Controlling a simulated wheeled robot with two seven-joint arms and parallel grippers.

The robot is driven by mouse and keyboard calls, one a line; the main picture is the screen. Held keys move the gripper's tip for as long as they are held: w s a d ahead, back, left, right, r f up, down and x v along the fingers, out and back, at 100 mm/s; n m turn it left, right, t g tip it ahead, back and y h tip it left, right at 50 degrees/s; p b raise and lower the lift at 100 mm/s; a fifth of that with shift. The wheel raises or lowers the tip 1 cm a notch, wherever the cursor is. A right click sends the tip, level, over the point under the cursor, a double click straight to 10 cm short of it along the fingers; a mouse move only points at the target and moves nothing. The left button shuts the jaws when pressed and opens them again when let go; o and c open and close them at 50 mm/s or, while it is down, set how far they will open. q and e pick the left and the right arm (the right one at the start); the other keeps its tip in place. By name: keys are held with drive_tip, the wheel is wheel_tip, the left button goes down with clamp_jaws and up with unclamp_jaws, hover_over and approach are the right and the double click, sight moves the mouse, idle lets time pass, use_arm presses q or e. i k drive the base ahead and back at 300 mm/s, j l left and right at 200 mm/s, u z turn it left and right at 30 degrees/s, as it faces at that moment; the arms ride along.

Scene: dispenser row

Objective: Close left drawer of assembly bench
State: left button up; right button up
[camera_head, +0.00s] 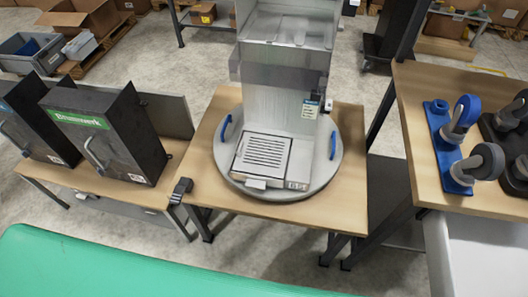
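A wooden-topped bench (420,112) at the right edge carries caster wheels on mounts and looks like the assembly bench. Below its front edge a light grey box-like part (487,258) shows, cut off by the right and bottom picture edges. It may be a drawer; no handle is visible, and I cannot tell how far it stands out. Neither of my grippers is in view.
A wooden table (344,196) in the middle holds a grey machine (280,105) on a round base with blue handles. Dark dispenser boxes (105,135) stand on a left table. Crates lie at the upper left. Bare floor (382,268) shows between the middle table and bench.

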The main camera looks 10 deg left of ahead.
sight(468, 256)
drive_tip(key=z, duration=2.25)
